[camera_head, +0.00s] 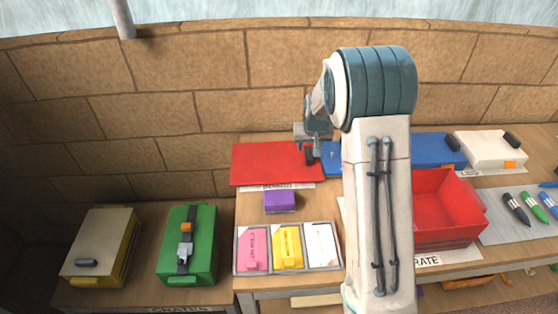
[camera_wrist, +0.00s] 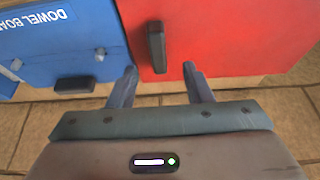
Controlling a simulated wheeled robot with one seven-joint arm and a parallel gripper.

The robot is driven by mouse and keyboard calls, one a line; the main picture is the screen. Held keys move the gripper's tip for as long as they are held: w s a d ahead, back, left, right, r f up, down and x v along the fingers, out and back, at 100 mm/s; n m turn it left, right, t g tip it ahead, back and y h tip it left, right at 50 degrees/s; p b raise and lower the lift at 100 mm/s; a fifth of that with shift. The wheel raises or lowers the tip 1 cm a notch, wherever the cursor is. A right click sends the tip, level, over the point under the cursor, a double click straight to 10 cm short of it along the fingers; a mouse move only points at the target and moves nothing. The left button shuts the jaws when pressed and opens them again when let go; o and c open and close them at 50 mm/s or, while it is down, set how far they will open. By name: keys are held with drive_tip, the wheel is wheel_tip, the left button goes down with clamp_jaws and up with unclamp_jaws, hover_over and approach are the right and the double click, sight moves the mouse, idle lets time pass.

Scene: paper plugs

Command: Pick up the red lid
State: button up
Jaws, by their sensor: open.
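The red lid (camera_head: 275,163) is a flat red panel lying at the back left of the table, partly hidden at its right end by my arm. In the wrist view the red lid (camera_wrist: 225,35) fills the upper right, with a black bar handle (camera_wrist: 157,47) near its left edge. My gripper (camera_wrist: 159,76) is open and empty. Its two fingers point toward the handle, one to each side in the picture, and the handle's near end shows just beyond the fingertips. In the head view my gripper (camera_head: 314,151) is over the lid's right end.
A blue dowel board (camera_wrist: 50,45) lies close left of the lid in the wrist view. In front of the lid are a purple block (camera_head: 280,201) and a tray (camera_head: 238,262) of coloured pieces. An open red crate (camera_head: 450,238) stands right of my arm. A brick wall (camera_head: 180,90) rises behind.

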sight(308, 152)
drive_tip(key=shift+p+x, duration=0.6)
drive_tip(key=shift+x, duration=1.95)
drive_tip(key=shift+w+d, duration=0.1)
clamp_jaws()
